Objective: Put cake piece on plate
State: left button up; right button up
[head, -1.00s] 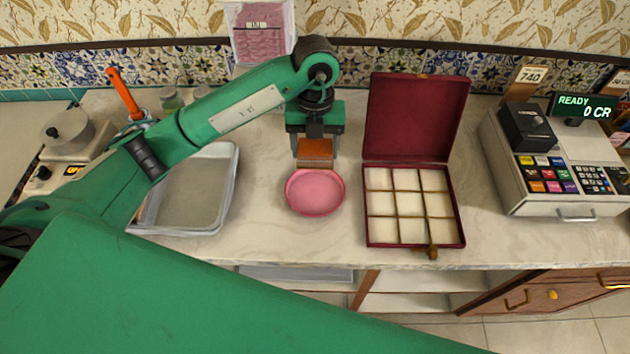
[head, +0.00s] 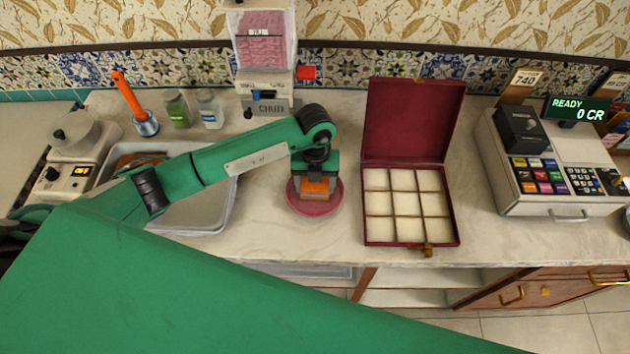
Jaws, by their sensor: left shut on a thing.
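The pink round plate (head: 328,207) lies on the counter, left of the open red box. My left gripper (head: 316,187) points down over the plate and is shut on the orange-brown cake piece (head: 315,187). The cake piece is low over the middle of the plate. I cannot tell whether its underside touches the plate. The gripper hides the plate's far part. My right gripper is not in view.
The open red box (head: 462,170) with empty pale compartments stands right of the plate. A metal tray (head: 205,215) lies left, under my arm. A cash register (head: 540,190) is far right. A dispenser (head: 264,60) and jars (head: 178,110) stand behind.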

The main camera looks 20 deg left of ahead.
pick_arm(q)
jog(key=shift+f, duration=0.15)
jog(key=o, duration=1)
jog(key=shift+w+r, duration=0.1)
jog(key=shift+r, duration=0.3)
jog(key=r+b, duration=0.1)
jog(key=r, duration=0.2)
jog(key=r+b, duration=0.1)
jog(key=r, duration=0.3)
jog(key=w+r+b, duration=0.1)
jog(key=r, duration=0.3)
jog(key=shift+w+a+r+b, duration=0.1)
jog(key=shift+a+r+b, duration=0.15)
jog(key=shift+b, duration=0.1)
